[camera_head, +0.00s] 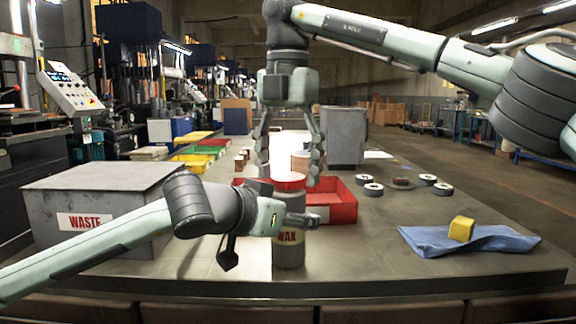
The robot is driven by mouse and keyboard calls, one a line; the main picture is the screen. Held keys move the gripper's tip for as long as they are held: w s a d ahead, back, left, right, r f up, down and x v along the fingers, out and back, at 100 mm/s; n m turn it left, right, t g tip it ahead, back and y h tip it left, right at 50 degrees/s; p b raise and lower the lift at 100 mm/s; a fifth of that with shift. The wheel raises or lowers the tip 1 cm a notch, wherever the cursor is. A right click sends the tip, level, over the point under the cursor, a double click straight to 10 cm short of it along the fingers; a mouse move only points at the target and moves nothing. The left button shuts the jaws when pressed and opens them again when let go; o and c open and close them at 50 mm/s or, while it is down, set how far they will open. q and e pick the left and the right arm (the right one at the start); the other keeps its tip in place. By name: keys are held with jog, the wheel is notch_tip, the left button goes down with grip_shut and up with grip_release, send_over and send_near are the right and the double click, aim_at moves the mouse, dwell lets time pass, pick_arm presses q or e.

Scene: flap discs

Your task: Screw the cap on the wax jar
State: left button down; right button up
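The wax jar (289,255) is a grey cylinder with a red-lettered WAX label, upright near the table's front edge. My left gripper (300,221) reaches across from the left and is shut around the jar's middle, hiding part of the body and label. I cannot tell whether the cap is seated level on the thread.
A grey WASTE box (100,195) stands left of the jar. A red tray (335,203) lies behind it. A yellow block (461,229) sits on a blue cloth (510,242) at right. Several flap discs (373,190) lie at back right.

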notch_tip(320, 180, up, 8)
jog(key=shift+f, duration=0.2)
dwell(0.5)
pick_arm(q)
jog(key=c, duration=0.6)
grip_release()
jog(key=shift+c, duration=0.2)
jog(key=v, duration=1.2)
